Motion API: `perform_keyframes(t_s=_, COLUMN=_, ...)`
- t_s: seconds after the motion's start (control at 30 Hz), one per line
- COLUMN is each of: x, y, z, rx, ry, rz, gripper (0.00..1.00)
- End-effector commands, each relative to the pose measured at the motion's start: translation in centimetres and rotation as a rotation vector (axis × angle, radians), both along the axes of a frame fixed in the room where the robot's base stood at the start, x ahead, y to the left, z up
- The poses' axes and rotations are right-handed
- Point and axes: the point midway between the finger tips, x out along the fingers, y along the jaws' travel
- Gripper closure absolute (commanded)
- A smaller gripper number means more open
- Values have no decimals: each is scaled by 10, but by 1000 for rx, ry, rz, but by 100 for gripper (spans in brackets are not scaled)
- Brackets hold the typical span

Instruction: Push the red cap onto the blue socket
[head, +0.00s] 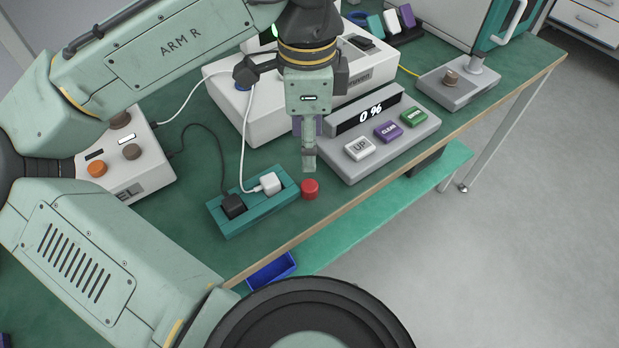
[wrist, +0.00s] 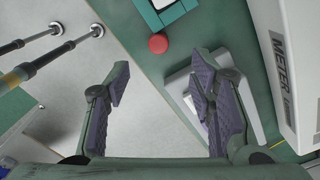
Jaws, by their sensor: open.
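The red cap (head: 310,188) stands on the green bench near its front edge, just right of the teal power strip (head: 232,225). It also shows in the wrist view (wrist: 158,43), ahead of my fingertips and apart from them. My gripper (head: 308,160) points down above the bench, just behind the cap in the head view. In the wrist view my gripper (wrist: 165,78) is open, with nothing between its fingers. A small blue ring (head: 243,86) shows under a dark round part at the white box's left front; I cannot tell whether it is the blue socket.
A meter (head: 385,135) reading 0 % with several buttons stands right of my gripper. The large white box (head: 225,85) is behind. Two plugs and their cables occupy the power strip. A blue bin (head: 272,270) sits below the bench edge.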

Motion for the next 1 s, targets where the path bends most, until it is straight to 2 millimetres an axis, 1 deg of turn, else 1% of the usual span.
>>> perform_keyframes(t_s=0.1, x=0, y=0, z=-1, rx=0, ry=0, rz=0, gripper=50)
perform_keyframes(t_s=0.17, x=0, y=0, z=-5, rx=0, ry=0, rz=1, gripper=50)
perform_keyframes(t_s=0.4, x=0, y=0, z=-42, rx=1, ry=2, rz=2, gripper=50)
perform_keyframes(t_s=0.5, x=0, y=0, z=-52, rx=0, ry=1, rz=1, gripper=50)
perform_keyframes(t_s=0.6, x=0, y=0, z=-56, rx=0, ry=-1, rz=1, gripper=50)
perform_keyframes(t_s=0.87, x=0, y=0, z=-57, rx=-1, ry=-1, rz=0, gripper=50)
perform_keyframes(t_s=0.93, x=-1, y=-1, z=-60, rx=0, ry=0, rz=1, gripper=50)
perform_keyframes(t_s=1.0, x=-2, y=-1, z=-68, rx=1, ry=2, rz=0, gripper=50)
